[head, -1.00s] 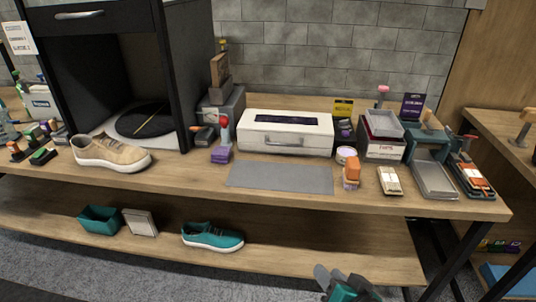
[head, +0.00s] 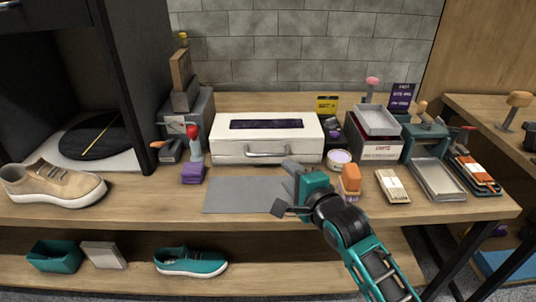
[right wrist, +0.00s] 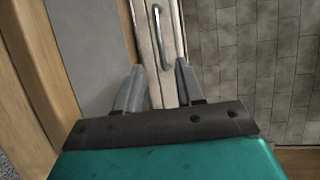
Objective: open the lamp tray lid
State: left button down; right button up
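The lamp tray (head: 228,148) is a white box at the back middle of the table, with a dark window (head: 266,124) in its top and a metal handle (head: 266,153) on its front. Its lid looks closed. My right gripper (head: 284,187) is above the grey mat, in front of the tray and apart from the handle. In the right wrist view my right gripper (right wrist: 160,72) has its two fingers apart with nothing between them. The tray handle (right wrist: 159,22) shows beyond the fingertips. My left gripper is not in view.
A grey mat (head: 230,195) lies in front of the tray. Left of it stands a red-topped purple tool (head: 193,165); right are a round tin (head: 339,158) and an orange-topped block (head: 349,180). A beige sneaker (head: 60,185) sits at left. A teal sneaker (head: 190,262) lies on the lower shelf.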

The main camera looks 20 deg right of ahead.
aim_at(269, 155)
jog(key=b+x, duration=0.1)
jog(key=x, duration=1)
jog(key=shift+w, duration=0.1)
grip_shut()
dwell(0.4)
